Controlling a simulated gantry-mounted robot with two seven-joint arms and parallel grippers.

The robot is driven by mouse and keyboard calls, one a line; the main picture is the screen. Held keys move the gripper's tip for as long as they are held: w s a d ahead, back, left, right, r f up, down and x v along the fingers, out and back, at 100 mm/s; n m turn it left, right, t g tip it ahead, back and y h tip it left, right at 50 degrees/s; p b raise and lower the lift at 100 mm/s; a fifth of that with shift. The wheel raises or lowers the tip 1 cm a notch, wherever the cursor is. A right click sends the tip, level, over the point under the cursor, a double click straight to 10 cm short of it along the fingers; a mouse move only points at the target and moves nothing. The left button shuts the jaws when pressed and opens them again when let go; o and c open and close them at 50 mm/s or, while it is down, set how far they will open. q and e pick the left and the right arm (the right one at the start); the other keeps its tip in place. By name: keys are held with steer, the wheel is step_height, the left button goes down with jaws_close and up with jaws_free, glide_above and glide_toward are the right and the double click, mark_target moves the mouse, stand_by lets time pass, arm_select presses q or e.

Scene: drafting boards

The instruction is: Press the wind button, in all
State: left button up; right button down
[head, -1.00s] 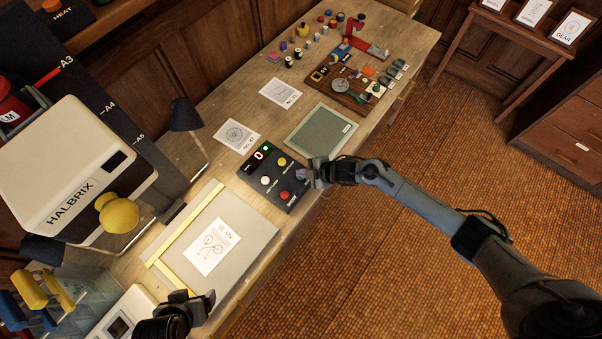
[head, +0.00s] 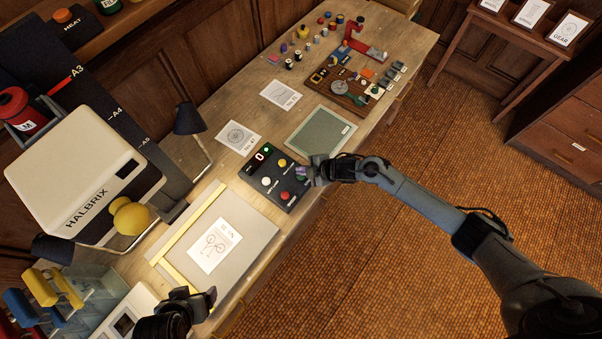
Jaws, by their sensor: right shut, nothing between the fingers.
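A black control box (head: 254,185) lies on the bench with a white button (head: 266,182), a yellow button (head: 282,162) and a red button (head: 285,195). Its display (head: 260,156) shows a red 0 beside a green lamp (head: 266,149). The labels are too small to read, so I cannot tell which button is wind. My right gripper (head: 303,172) is shut and empty at the box's right edge, near the yellow and red buttons. I cannot tell whether it touches the box. My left gripper (head: 196,296) looks open and empty at the bottom, by the drawing board's near end.
A grey drawing board (head: 250,235) with a bicycle sheet (head: 215,245) lies left of the box. A green mat (head: 322,132) lies behind the box. A cream HALBRIX machine (head: 85,175) and a lamp (head: 188,120) stand at left. A wooden tray (head: 350,90) holds small parts.

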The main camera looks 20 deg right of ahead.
mark_target(304, 177)
steer(key=shift+r+p, duration=1.35)
steer(key=shift+r, duration=0.55)
steer(key=shift+f, duration=0.1)
